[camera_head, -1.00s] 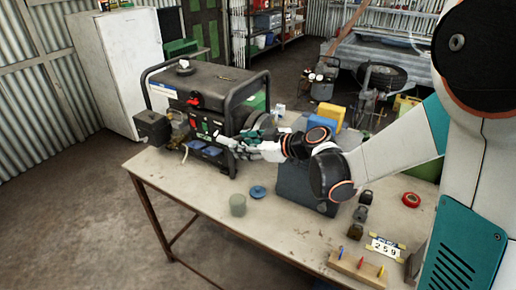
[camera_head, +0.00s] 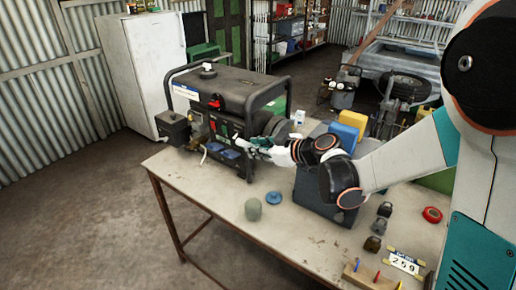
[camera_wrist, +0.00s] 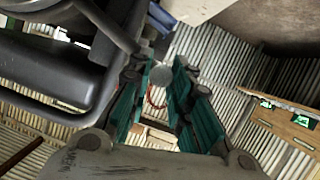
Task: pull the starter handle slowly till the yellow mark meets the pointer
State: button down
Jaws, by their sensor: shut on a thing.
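The generator (camera_head: 240,88), dark with a tube frame, stands at the back left of the bench. My gripper (camera_head: 243,143) is at its front face, near the right side, in the head view. In the wrist view my gripper (camera_wrist: 160,85) has its teal fingers around a small grey rounded piece at the tips, which seems to be the starter handle (camera_wrist: 160,76). A thin reddish loop shows just below it. The handle is too small to make out in the head view. I cannot make out the yellow mark, the pointer or any drawn cord.
The generator's frame bar (camera_wrist: 50,95) runs close on the left in the wrist view.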

jog(key=shift+s+a+r, duration=0.1)
jog(key=shift+s+a, duration=0.05)
jog(key=s+a+r+p, duration=0.4)
jog(key=s+a, duration=0.4)
jog(key=s, duration=0.3)
jog(key=shift+a+r, duration=0.25)
jog(key=shift+r, duration=0.25)
dwell(3.2)
jog(key=shift+s+a+r, duration=0.15)
jog(key=shift+s+a, duration=0.1)
jog(key=shift+s, duration=0.15)
dwell(0.4)
